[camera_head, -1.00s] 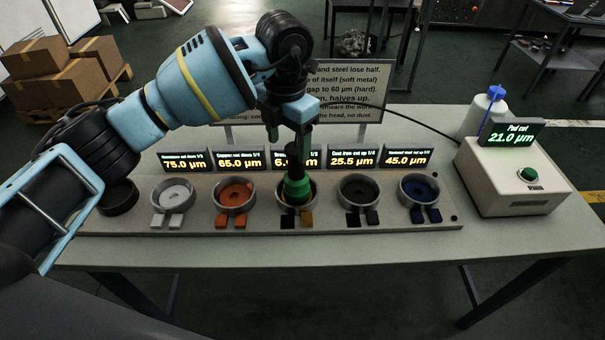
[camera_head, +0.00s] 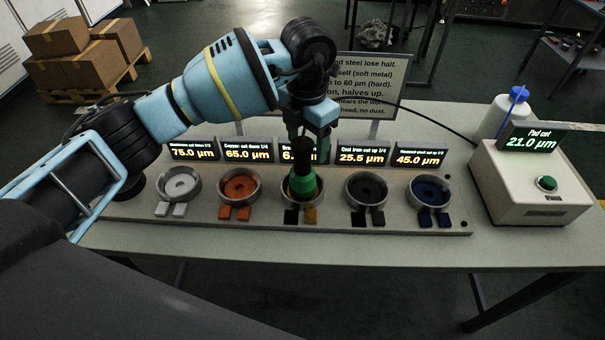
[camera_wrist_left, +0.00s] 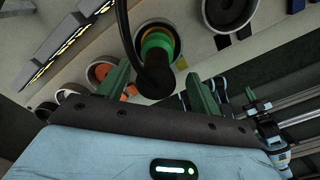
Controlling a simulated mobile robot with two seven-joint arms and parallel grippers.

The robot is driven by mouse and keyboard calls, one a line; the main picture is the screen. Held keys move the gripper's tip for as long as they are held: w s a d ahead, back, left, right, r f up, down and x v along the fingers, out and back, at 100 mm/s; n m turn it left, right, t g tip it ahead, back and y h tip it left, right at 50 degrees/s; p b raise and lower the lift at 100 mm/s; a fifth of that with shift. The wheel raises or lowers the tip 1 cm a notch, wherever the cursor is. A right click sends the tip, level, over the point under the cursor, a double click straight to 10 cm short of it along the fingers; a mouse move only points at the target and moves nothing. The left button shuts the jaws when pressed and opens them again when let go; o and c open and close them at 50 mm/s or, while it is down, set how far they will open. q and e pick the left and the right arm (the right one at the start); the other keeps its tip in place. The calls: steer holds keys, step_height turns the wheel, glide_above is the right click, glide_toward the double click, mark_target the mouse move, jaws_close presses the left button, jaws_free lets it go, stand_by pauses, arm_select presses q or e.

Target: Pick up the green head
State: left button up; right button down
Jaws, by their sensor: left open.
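The green head (camera_head: 302,187) stands in the middle dish (camera_head: 290,196) of the row, with its black handle (camera_head: 303,155) pointing up. In the left wrist view the green head (camera_wrist_left: 157,42) sits beyond the rounded end of the black handle (camera_wrist_left: 155,82). My left gripper (camera_head: 308,142) points down over the head, at the top of the handle. In the left wrist view my left gripper (camera_wrist_left: 156,86) is open, with its green fingers on either side of the handle and gaps visible. I cannot tell whether either finger touches it.
Other dishes flank the middle one: white (camera_head: 180,184), orange (camera_head: 239,187), black (camera_head: 366,189) and blue (camera_head: 430,192). Small displays stand behind them, and a sign (camera_head: 385,85) behind those. A gauge box (camera_head: 530,190) and white bottle (camera_head: 500,118) stand at the right. The front table strip is clear.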

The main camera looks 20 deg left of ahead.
mark_target(303, 157)
arm_select(q)
steer(key=f, duration=0.3)
steer(key=shift+s+a+f, duration=0.25)
steer(key=shift+a+f, duration=0.05)
steer(key=shift+f, duration=0.6)
steer(key=shift+c, duration=0.4)
jaws_close()
steer(key=shift+w+r, duration=0.1)
steer(key=shift+r, duration=0.05)
